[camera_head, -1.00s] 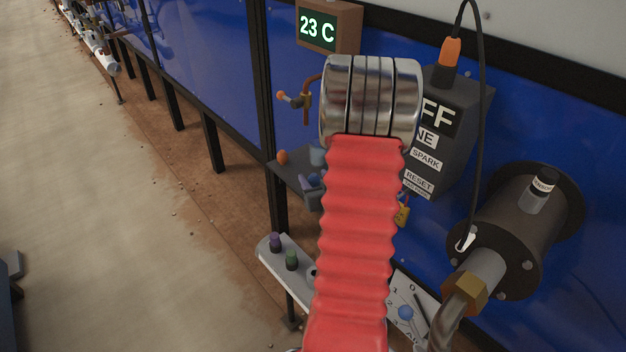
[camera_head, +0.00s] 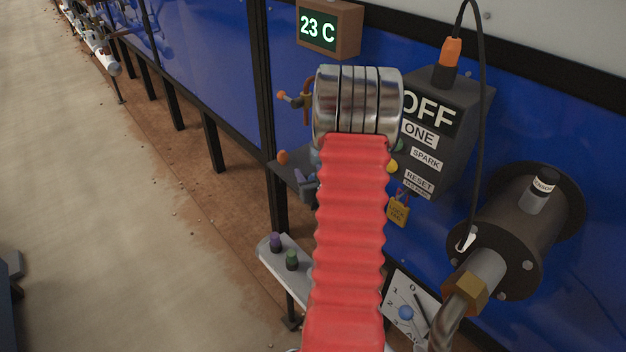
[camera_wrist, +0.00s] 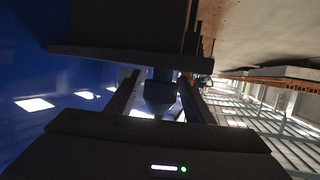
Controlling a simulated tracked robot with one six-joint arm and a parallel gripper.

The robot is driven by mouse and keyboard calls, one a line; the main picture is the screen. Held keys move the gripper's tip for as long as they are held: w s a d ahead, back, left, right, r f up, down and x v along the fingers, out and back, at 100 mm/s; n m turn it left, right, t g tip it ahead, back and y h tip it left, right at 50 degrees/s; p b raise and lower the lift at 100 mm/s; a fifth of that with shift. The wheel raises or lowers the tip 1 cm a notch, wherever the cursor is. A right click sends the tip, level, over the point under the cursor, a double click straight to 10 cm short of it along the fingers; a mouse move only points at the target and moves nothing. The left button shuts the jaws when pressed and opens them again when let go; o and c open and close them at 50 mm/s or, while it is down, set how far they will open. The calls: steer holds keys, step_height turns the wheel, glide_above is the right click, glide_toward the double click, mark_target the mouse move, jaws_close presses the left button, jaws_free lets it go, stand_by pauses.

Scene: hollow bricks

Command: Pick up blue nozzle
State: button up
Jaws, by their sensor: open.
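In the wrist view, a blue-grey piece (camera_wrist: 160,88), which looks like the blue nozzle, stands between the dark fingers of my gripper (camera_wrist: 160,97). The fingers are apart on either side of it, and I cannot tell whether either one touches it. The view is dark, so its lower end is hard to make out. In the head view, my red bellows-covered arm and its metal rings hide my gripper. A sliver of a blue-grey piece (camera_head: 315,158) shows beside the arm, above a small dark shelf (camera_head: 284,170).
An orange piece (camera_head: 283,157) sits on the shelf. A dark box reading OFF (camera_head: 440,130) and a black flanged cylinder (camera_head: 515,230) are on the blue wall to the right. A pale ledge with purple and green knobs (camera_head: 291,260) is below.

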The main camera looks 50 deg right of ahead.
stand_by(0.3)
steer(key=c, duration=1.1)
steer(key=shift+r, duration=0.15)
steer(key=shift+r, duration=4.9)
steer(key=shift+c, duration=0.2)
